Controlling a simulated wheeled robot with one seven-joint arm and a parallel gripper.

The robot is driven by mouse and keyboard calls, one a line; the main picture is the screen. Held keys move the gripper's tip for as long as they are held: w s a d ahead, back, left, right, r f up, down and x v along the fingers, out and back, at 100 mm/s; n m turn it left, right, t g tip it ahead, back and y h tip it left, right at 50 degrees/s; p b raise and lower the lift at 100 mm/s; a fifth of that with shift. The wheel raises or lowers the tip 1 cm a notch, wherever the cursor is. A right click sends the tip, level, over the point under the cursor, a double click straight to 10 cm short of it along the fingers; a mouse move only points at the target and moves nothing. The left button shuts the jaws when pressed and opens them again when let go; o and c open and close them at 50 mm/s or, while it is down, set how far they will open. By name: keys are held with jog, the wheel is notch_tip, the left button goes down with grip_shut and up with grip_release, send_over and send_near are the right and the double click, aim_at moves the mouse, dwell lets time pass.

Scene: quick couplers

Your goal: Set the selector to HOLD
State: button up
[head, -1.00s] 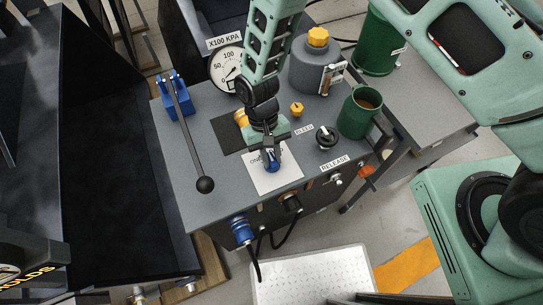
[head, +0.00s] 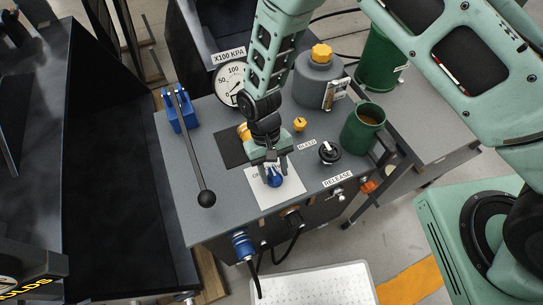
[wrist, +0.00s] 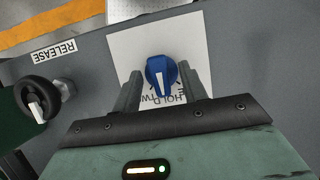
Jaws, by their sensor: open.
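The selector is a blue knob (wrist: 161,76) with a white pointer line, mounted on a white label plate (wrist: 118,45). In the wrist view the word HOLD shows upside down just below the knob, partly covered. The white line runs from the knob's middle down toward that word; the exact alignment is hard to tell. My gripper (wrist: 163,88) is open, with one finger on each side of the knob's lower part. I cannot tell whether the fingers touch it. In the head view the knob (head: 275,178) shows just below my gripper (head: 272,168).
A black RELEASE hand valve (head: 329,152) and a green mug (head: 362,128) stand to the right. A long black lever (head: 192,150) with a ball end lies to the left. A yellow bleed knob (head: 299,125), grey canister (head: 317,80) and pressure gauge (head: 230,83) are behind.

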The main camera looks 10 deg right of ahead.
jog(key=b+v, duration=0.4)
jog(key=v, duration=1.3)
jog(key=shift+w, duration=0.15)
jog(key=shift+a, duration=0.1)
jog(key=s+d+r+n+t, duration=0.1)
jog(key=s+d+r, duration=0.2)
jog(key=s, duration=0.3)
jog(key=s+d+r+n+t+y, duration=0.1)
jog(key=s+d+r+n, duration=0.1)
jog(key=s+d+r, duration=0.2)
jog(key=s+d+r+n+t, duration=0.1)
jog(key=s+d+r+t, duration=0.1)
jog(key=s+r, duration=0.3)
jog(key=s+d, duration=0.1)
jog(key=s, duration=0.2)
jog(key=shift+d+n+y, duration=0.25)
jog(key=shift+n+y, duration=0.05)
jog(key=shift+y, duration=0.1)
